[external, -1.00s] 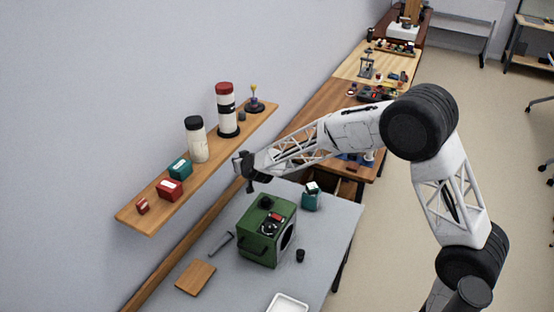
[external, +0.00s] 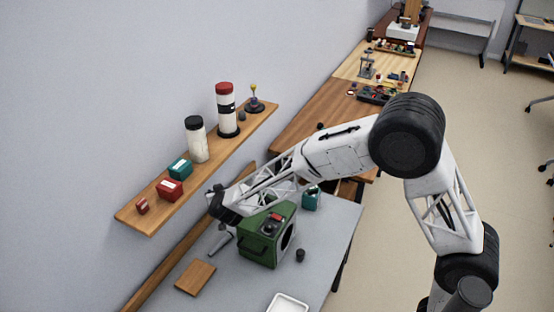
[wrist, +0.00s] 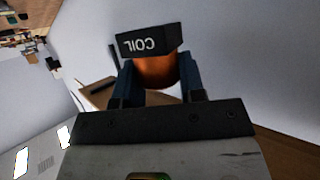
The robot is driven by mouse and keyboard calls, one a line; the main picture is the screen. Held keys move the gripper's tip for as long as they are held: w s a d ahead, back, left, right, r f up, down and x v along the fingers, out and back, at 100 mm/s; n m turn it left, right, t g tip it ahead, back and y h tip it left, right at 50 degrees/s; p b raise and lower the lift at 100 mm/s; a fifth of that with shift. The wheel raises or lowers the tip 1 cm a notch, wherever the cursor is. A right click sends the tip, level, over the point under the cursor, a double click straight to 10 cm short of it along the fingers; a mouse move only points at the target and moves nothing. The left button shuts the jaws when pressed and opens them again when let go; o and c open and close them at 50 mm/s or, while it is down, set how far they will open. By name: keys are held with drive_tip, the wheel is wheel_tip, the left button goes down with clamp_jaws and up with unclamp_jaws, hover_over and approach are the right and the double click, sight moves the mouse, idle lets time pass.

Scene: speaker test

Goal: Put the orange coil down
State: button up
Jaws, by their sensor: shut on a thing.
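The orange coil (wrist: 158,74) has a black end piece (wrist: 152,42) marked COIL. In the wrist view it sits between the two blue-grey fingers of my gripper (wrist: 157,82), which is shut on it. In the external view my gripper (external: 219,203) is above the left back part of the grey table (external: 325,235), left of the green speaker box (external: 262,243). The coil cannot be made out there.
A wooden wall shelf (external: 140,221) holds red and teal boxes and tall canisters, close behind my gripper. A wooden block (external: 195,277), a grey tool (external: 219,243), a small black knob (external: 300,255), a teal box (external: 311,201) and a white tray (external: 288,303) lie on the table.

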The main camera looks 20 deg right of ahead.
drive_tip(key=s+a+f, duration=0.1)
drive_tip(key=s+f, duration=0.5)
drive_tip(key=s, duration=0.4)
drive_tip(key=s+f, duration=0.7)
drive_tip(key=s, duration=0.4)
drive_tip(key=shift+s+a, duration=0.15)
drive_tip(key=shift+a, duration=0.2)
drive_tip(key=shift+f, duration=1.95)
drive_tip(key=shift+f, duration=2.05)
drive_tip(key=shift+f, duration=0.45)
